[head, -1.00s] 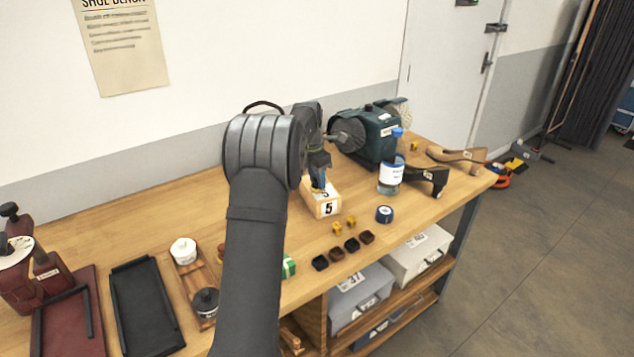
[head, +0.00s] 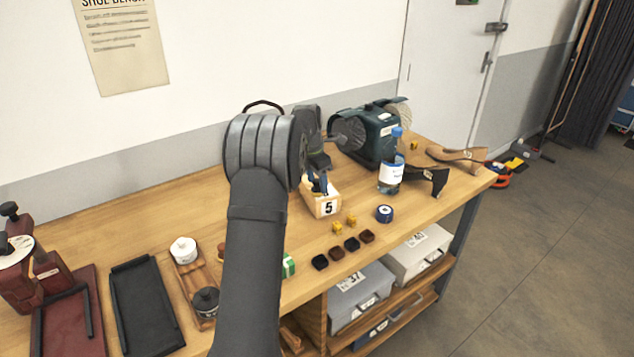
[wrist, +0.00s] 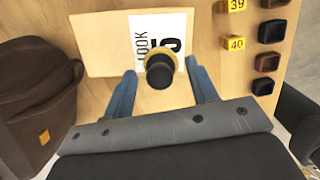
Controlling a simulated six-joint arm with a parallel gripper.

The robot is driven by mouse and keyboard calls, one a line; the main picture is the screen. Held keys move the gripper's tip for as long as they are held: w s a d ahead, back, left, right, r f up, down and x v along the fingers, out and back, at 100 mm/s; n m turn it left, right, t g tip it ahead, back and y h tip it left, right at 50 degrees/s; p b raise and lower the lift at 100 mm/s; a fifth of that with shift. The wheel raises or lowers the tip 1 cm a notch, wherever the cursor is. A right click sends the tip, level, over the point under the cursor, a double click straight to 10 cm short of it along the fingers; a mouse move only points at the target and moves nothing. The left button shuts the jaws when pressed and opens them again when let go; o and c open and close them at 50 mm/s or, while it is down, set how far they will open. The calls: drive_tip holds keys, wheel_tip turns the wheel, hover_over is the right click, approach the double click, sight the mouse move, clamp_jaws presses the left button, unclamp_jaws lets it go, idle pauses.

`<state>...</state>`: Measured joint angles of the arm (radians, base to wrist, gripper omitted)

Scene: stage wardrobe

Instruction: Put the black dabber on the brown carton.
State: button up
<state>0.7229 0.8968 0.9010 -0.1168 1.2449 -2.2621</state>
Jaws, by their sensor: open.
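The brown carton (head: 314,203), light brown with a "5" label, stands on the bench in the head view. The wrist view shows it from above (wrist: 103,46), with the label on it. The black dabber (wrist: 159,75), a dark round knob with a yellowish ring, appears upright on the carton, over part of the label. Its contact with the carton is hidden. My gripper (wrist: 162,68) is open, one blue finger on each side of the dabber, with gaps visible. In the head view, my gripper (head: 318,184) is over the carton and the dabber is hard to make out.
A blue-capped bottle (head: 390,176), a bench grinder (head: 378,135) and a blue tape roll (head: 384,213) stand right of the carton. Yellow number cubes (wrist: 235,43) and several small dark blocks (wrist: 268,60) lie nearby. A brown bag (wrist: 38,95) stands close by at left.

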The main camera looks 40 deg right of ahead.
sight(317, 180)
wheel_tip(317, 180, up, 11)
drive_tip(key=a, duration=0.1)
drive_tip(key=shift+a+r, duration=0.2)
drive_tip(key=shift+a, duration=0.2)
drive_tip(key=shift+f, duration=0.1)
drive_tip(key=f, duration=0.4)
drive_tip(key=d+f, duration=0.1)
drive_tip(key=f, duration=0.3)
drive_tip(key=d+f, duration=0.1)
drive_tip(key=f, duration=0.2)
drive_tip(key=shift+f, duration=0.4)
drive_tip(key=shift+r, duration=1.95)
drive_tip(key=shift+a, duration=0.1)
